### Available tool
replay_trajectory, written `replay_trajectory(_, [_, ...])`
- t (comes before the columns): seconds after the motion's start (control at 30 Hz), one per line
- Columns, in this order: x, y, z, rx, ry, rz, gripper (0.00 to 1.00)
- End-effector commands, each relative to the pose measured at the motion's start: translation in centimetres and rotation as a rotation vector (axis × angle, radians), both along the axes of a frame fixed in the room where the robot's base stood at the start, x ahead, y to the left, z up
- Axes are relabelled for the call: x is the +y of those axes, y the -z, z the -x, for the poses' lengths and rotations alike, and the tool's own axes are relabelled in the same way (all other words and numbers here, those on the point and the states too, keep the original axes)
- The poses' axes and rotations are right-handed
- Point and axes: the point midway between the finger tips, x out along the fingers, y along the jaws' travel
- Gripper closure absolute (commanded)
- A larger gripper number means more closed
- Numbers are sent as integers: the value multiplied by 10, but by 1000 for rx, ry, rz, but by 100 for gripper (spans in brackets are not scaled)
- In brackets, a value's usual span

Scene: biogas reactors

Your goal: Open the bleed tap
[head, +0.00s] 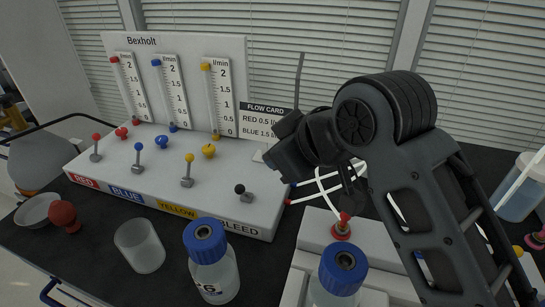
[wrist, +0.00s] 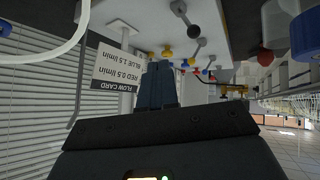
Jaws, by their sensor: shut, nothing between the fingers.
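The bleed tap (head: 240,189) is a small lever with a black ball, at the right end of the white panel above the word BLEED. Its lever leans over and looks lower than the upright red, blue and yellow levers. The tap (wrist: 187,18) also shows at the top of the wrist view, which is upside down. My gripper (head: 280,158) is to the right of the tap and above it, apart from it. In the wrist view its fingers (wrist: 158,84) are together and empty, beside the flow card.
The white panel (head: 160,190) also carries red, blue and yellow taps and flow tubes. The flow card (head: 265,120) stands behind my gripper. Blue-capped bottles (head: 205,237) and (head: 343,268) and a clear beaker (head: 140,246) stand in front. Tubing (head: 325,190) runs below my wrist.

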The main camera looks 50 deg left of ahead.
Motion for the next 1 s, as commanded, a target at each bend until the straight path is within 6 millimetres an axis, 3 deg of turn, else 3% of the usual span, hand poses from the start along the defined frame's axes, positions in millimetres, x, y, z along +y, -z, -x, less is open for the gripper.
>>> replay_trajectory(0.2, [-36, -17, 11, 0, 0, -2, 100])
replay_trajectory(0.43, [-63, -34, 19, 0, 0, 0, 100])
replay_trajectory(1.0, [-72, -39, 21, 1, 0, 1, 100])
